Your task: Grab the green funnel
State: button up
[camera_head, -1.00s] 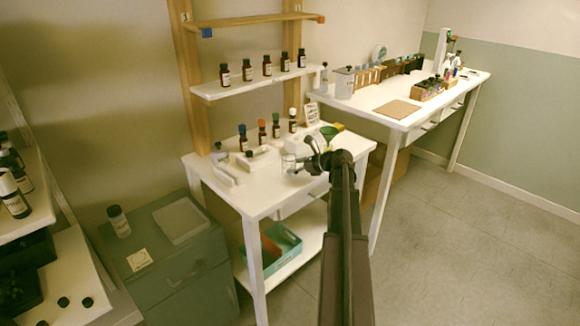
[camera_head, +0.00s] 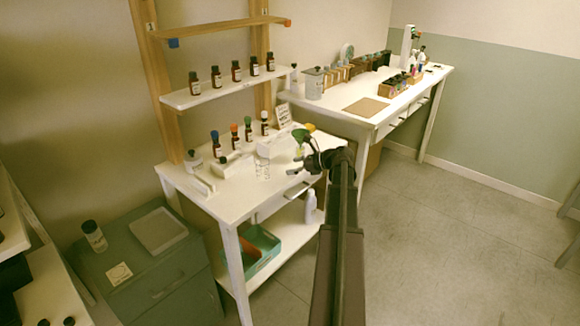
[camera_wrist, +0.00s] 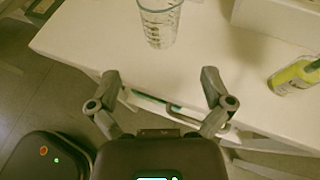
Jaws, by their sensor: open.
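The green funnel (camera_head: 301,135) shows in the head view at the right rear of the small white table (camera_head: 232,196), just behind my gripper (camera_head: 312,166). A bottle with yellow-green contents (camera_head: 299,152) stands directly below it; I cannot tell whether the funnel sits in its neck. In the wrist view this bottle (camera_wrist: 296,76) lies at the right edge, with a bit of green at its top, cut off by the frame. My gripper (camera_wrist: 162,80) is open and empty over the table's front edge, left of the bottle.
A clear beaker (camera_wrist: 160,22) stands ahead of my gripper. Several dark bottles with coloured caps (camera_head: 234,136) line the table's rear, and a white box (camera_head: 275,145) stands near the funnel. A second white table (camera_head: 345,110) lies behind. Floor at right is clear.

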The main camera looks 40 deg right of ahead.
aim_at(298, 134)
jog(key=u, duration=1.6)
jog(key=k, duration=0.1)
jog(key=z, duration=2.95)
